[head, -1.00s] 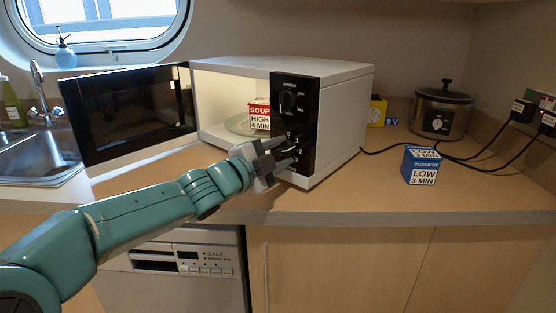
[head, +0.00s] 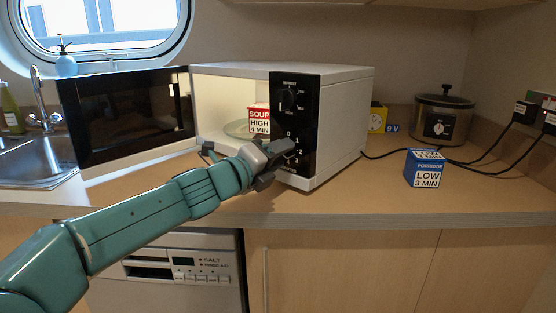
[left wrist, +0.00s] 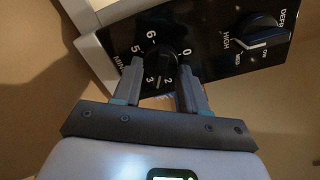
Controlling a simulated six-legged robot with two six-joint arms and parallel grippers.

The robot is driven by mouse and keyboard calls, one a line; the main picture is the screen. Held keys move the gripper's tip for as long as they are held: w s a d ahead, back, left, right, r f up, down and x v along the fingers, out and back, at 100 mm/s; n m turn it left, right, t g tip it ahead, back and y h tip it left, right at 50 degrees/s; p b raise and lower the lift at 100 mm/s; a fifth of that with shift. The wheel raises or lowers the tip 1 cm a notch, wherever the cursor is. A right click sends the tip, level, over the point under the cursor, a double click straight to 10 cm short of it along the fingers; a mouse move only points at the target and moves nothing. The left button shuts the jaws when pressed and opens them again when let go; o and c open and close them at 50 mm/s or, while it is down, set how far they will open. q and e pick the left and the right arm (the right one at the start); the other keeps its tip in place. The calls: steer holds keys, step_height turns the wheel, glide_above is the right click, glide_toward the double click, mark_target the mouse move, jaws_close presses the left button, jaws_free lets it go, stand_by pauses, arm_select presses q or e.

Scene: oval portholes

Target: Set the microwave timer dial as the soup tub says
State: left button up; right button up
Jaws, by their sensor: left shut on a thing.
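The microwave (head: 340,120) stands on the counter with its door open. The soup tub (head: 259,118) is inside, a red and white box labelled SOUP, HIGH, 4 MIN. My left gripper (head: 287,150) is at the lower part of the black control panel, shut on the timer dial. The timer dial (left wrist: 157,66) shows between the fingers of my left gripper (left wrist: 160,82) in the left wrist view, with several numbers around it. The power dial (head: 288,99) above is free and also shows in the left wrist view (left wrist: 262,28), near HIGH. My right gripper is out of view.
The open microwave door (head: 130,115) reaches left toward the sink (head: 35,160). A blue porridge box (head: 425,168) marked LOW, 3 MIN stands to the right. A slow cooker (head: 442,118), a yellow 9 V box (head: 377,118) and black cables are behind it.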

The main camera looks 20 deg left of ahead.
arm_select(q)
steer(key=m+b, duration=0.2)
steer(key=m, duration=0.4)
steer(key=shift+a+f+m, duration=0.1)
steer(key=shift+f+m, duration=0.05)
steer(key=shift+m, duration=0.15)
steer(key=m+b, duration=0.1)
steer(key=m, duration=0.4)
steer(key=shift+w+a, duration=0.1)
steer(key=shift+m, duration=0.3)
steer(key=o, duration=1)
steer(key=v, duration=1.6)
steer(key=shift+b, duration=0.4)
